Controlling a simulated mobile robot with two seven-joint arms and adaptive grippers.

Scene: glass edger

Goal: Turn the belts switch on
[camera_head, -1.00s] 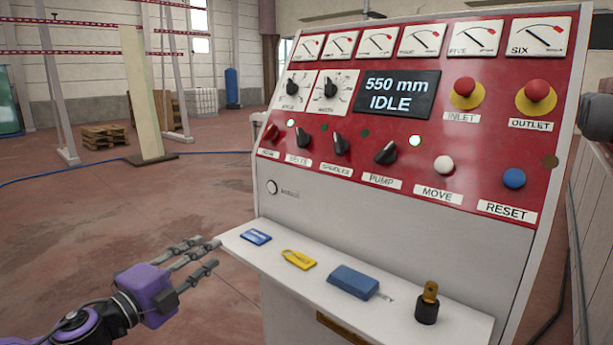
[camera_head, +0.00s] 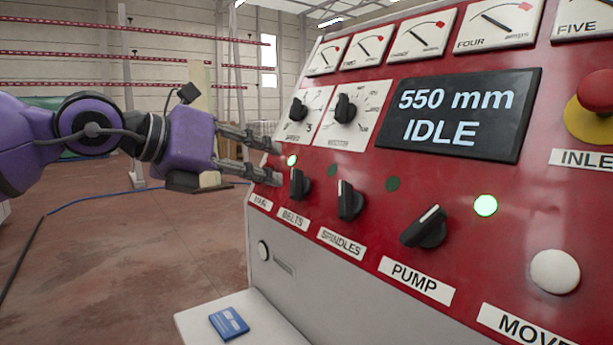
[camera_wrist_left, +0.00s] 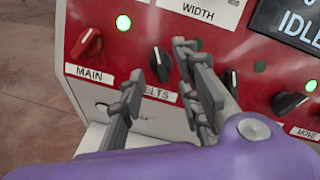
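The belts switch (camera_head: 300,183) is a black rotary knob with a white mark, above the BELTS label (camera_head: 293,218) on the red panel. It also shows in the left wrist view (camera_wrist_left: 162,66), with its label partly covered by a finger. My left gripper (camera_head: 276,163) is open at the panel's left side, its fingertips just left of the knob in the head view. In the left wrist view my left gripper's fingers (camera_wrist_left: 160,75) are spread on either side of the knob. Contact cannot be told. My right gripper is not in view.
The red main knob (camera_wrist_left: 86,43) lies left of the fingers; a green lamp (camera_head: 292,160) is lit above. The spindles knob (camera_head: 350,200) and pump knob (camera_head: 425,228) stand to the right. The display (camera_head: 457,115) reads 550 mm IDLE. A white shelf (camera_head: 268,318) juts out below.

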